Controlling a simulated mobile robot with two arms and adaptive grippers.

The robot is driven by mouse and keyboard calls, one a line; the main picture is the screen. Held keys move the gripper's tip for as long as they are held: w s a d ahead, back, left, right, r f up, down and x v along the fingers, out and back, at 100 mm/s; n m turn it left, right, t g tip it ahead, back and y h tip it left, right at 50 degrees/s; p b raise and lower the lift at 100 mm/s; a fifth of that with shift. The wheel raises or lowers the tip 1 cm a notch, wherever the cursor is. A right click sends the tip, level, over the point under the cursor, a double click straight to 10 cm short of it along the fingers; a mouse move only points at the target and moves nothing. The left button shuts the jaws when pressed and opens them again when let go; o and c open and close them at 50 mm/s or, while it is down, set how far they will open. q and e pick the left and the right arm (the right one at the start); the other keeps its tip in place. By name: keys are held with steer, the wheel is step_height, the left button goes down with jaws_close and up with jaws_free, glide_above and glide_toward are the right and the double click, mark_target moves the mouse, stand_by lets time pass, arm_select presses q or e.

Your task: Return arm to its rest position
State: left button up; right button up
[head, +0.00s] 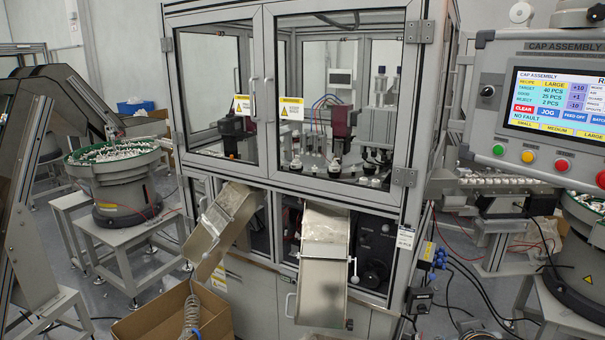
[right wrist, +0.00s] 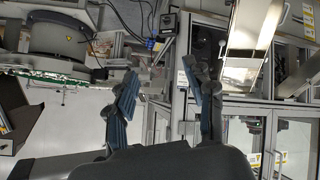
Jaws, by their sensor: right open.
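My right gripper (right wrist: 160,76) shows in the right wrist view with its two blue-padded fingers spread apart. Nothing is between the fingers. Behind them lie the machine frame, cables and floor, turned upside down in this view. No part of my arms shows in the head view, and my left gripper is in neither view.
The glazed cap assembly machine (head: 290,185) fills the middle, with two metal chutes, the right one (head: 322,285) sloping toward me. A cardboard box (head: 165,318) stands below. The control panel (head: 555,100) is at right, a bowl feeder (head: 118,185) at left. Cables lie on the floor.

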steer(key=s+a+f+n+g+y, duration=0.1)
steer(key=s+a+f+g+y, duration=0.3)
steer(key=s+f, duration=0.7)
steer(key=s+a+f+n+g, duration=0.15)
steer(key=s+a+f, duration=0.35)
steer(key=s+f, duration=0.7)
steer(key=s+f+g+b, duration=0.1)
steer(key=s+f+b, duration=0.1)
steer(key=f, duration=1.1)
steer(key=s+f+g+b, duration=0.1)
steer(key=f+b, duration=0.1)
steer(key=f, duration=1)
steer(key=s+d+f+b, duration=0.2)
steer(key=s+d+f, duration=0.1)
steer(key=s+f, duration=1.4)
step_height(320, 180, down, 3)
steer(key=shift+f+g+b, duration=0.2)
steer(key=shift+g+b, duration=0.1)
steer(key=shift+g, duration=0.05)
